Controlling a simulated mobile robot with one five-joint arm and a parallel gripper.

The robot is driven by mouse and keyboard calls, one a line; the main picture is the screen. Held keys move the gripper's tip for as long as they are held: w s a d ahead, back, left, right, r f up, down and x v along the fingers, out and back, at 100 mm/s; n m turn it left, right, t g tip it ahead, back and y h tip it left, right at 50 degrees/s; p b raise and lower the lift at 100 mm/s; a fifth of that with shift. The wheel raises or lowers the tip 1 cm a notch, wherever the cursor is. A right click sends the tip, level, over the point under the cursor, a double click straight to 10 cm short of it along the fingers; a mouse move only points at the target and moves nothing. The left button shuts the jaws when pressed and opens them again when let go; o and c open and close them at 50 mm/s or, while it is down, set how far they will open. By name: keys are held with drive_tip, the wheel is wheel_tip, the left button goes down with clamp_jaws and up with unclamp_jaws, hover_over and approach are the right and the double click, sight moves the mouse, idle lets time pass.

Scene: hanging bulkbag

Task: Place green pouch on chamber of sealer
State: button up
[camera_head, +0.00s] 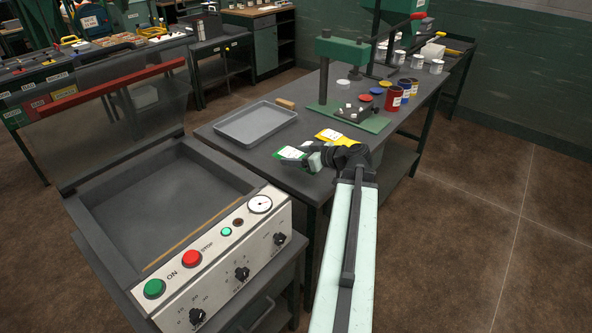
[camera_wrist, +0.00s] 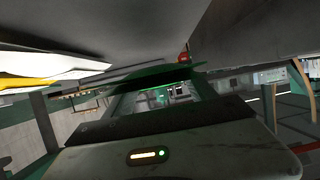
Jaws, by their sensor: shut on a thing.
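The green pouch (camera_head: 290,153) with a white label is at the tips of my gripper (camera_head: 306,156) in the head view. My gripper is shut on it, over the near edge of the worktable; I cannot tell whether the pouch touches the table. The sealer (camera_head: 215,262) stands at the left with its clear, red-edged lid (camera_head: 110,115) raised. Its open chamber (camera_head: 165,205) is grey and looks empty, to the left of the pouch.
A yellow pouch (camera_head: 338,137) lies on the worktable just behind my gripper. A grey tray (camera_head: 255,123) lies behind and left. A green press (camera_head: 340,85) and several paint cans stand farther back. The sealer's control panel has knobs and buttons along its front.

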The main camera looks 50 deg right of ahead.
sight(296, 172)
wheel_tip(296, 172, down, 4)
drive_tip(key=b, duration=0.3)
drive_tip(key=shift+f+b, duration=0.25)
drive_tip(key=shift+b, duration=0.05)
drive_tip(key=shift+r, duration=0.25)
drive_tip(key=shift+f, duration=0.25)
drive_tip(key=o, duration=1.5)
